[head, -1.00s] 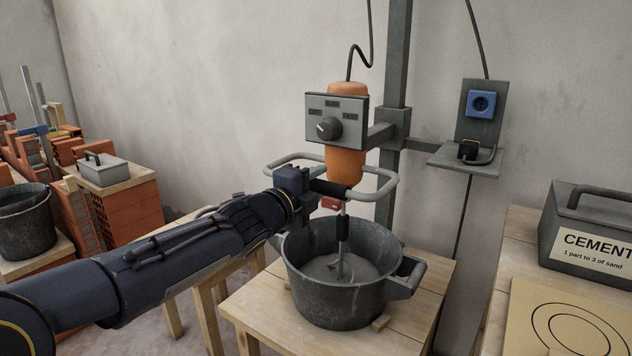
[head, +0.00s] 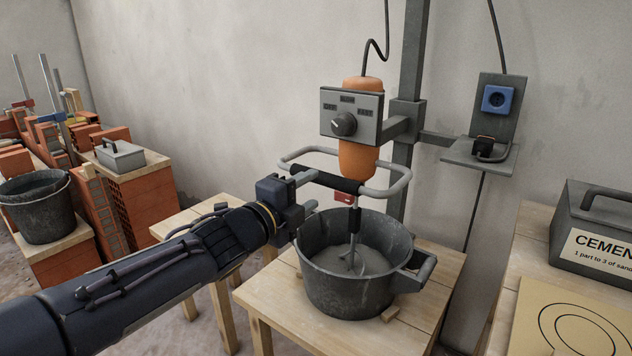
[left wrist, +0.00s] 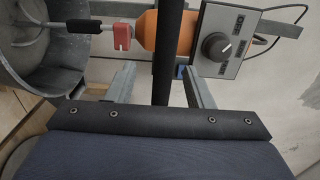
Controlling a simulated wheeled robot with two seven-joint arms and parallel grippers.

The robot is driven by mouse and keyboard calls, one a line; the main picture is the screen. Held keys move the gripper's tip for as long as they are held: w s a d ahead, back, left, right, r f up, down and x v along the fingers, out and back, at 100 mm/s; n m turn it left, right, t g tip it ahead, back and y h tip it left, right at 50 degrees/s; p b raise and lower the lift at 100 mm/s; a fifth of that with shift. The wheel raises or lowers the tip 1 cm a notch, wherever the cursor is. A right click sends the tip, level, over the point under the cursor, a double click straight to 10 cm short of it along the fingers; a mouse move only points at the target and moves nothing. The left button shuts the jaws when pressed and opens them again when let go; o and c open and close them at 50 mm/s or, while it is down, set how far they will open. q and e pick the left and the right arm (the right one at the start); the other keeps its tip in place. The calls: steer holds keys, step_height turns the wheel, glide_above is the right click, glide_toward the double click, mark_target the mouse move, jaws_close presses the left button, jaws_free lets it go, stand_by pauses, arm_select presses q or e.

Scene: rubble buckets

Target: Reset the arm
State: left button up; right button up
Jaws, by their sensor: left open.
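My left gripper (head: 314,191) is open, at the left end of the black grip (head: 334,181) on the mixer's grey handle frame (head: 401,183). In the left wrist view, the black grip (left wrist: 170,40) runs upright between the two grey fingers (left wrist: 161,82), and the fingers are apart from it on both sides. The orange mixer (head: 360,160) hangs from a grey post. Its whisk (head: 352,258) reaches into a dark bucket (head: 345,297) with grey mix inside. My right gripper is out of view.
The bucket stands on a wooden table (head: 262,300) just below my left gripper. A control box with a knob (head: 344,124) is above. A cement box (head: 590,235) and a board (head: 530,320) are at the right. Bricks and another bucket (head: 38,212) are at the left.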

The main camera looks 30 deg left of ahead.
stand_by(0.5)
arm_select(q)
steer(key=s+d+f+n+g+y, duration=0.15)
steer(key=s+f+n+g, duration=0.45)
steer(key=s+f+n, duration=0.65)
steer(key=s+d+f+n+g+h, duration=0.4)
steer(key=s+d+f+n+g, duration=0.2)
steer(key=s+d+f+n, duration=0.3)
step_height(320, 180, up, 33)
steer(key=s+d+m+p, duration=0.1)
steer(key=p, duration=3.2)
steer(key=shift+s+d, duration=0.25)
steer(key=shift+s, duration=0.15)
steer(key=shift+o, duration=0.3)
steer(key=shift+f, duration=0.15)
